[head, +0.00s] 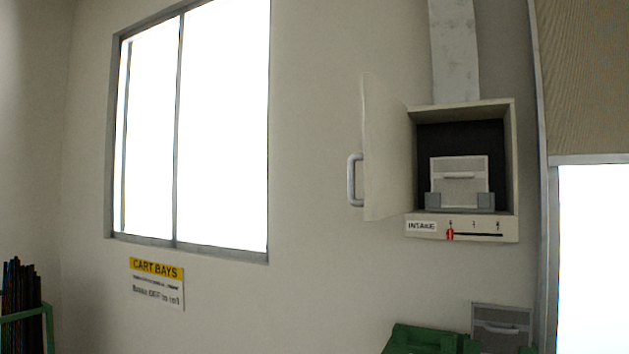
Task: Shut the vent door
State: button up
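The vent door (388,150) is a pale panel hinged on the left side of an open wall box (512,170). It stands wide open, swung out to the left. A grey D-shaped handle (352,180) is on the door's outer left edge. Inside the box, against a dark back, a light grey slotted unit (459,178) sits in a grey holder (460,201). Below the opening is a strip with an INTAKE label (422,226) and a red slider (450,234) at the left mark of its scale. My gripper is not in view.
A green object (422,340) and a grey panel with a handle (502,325) are below the box. A green rack of dark rods (24,300) stands at lower left. A large window (195,130) and a CART BAYS sign (157,284) are on the wall.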

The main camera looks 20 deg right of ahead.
aim_at(384, 156)
jog(key=i, duration=0.95)
jog(key=u, duration=0.05)
